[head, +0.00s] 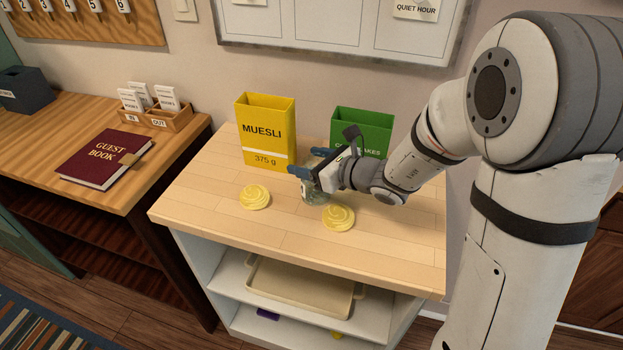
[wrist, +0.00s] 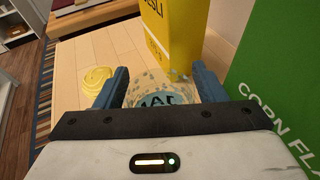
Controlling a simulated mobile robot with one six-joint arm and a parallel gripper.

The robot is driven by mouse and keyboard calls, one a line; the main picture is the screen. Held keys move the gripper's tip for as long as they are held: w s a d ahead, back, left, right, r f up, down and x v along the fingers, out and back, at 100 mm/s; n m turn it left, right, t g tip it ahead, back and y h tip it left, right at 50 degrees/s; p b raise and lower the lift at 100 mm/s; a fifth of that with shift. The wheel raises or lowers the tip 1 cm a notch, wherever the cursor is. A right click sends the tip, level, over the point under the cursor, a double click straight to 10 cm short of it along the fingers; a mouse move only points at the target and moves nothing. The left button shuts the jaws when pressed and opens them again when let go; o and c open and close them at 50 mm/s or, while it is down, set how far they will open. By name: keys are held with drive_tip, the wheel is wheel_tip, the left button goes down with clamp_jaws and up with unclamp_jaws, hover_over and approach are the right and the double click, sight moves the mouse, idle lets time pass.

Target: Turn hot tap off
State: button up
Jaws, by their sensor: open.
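No tap shows in either view. My gripper (head: 304,162) is over the light wooden top of the shelf unit, with its blue fingers apart. The jar also shows in the head view (head: 314,194), partly hidden by the gripper. I cannot tell whether the fingers touch it.
A yellow muesli box (head: 267,130) and a green corn flakes box (head: 362,125) stand close behind the gripper. Two yellow coiled discs (head: 255,196) (head: 338,217) lie in front. A tray (head: 300,288) sits below. A guest book (head: 104,158) lies on the left desk.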

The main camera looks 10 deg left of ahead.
drive_tip(key=shift+r, duration=0.1)
drive_tip(key=c, duration=1.3)
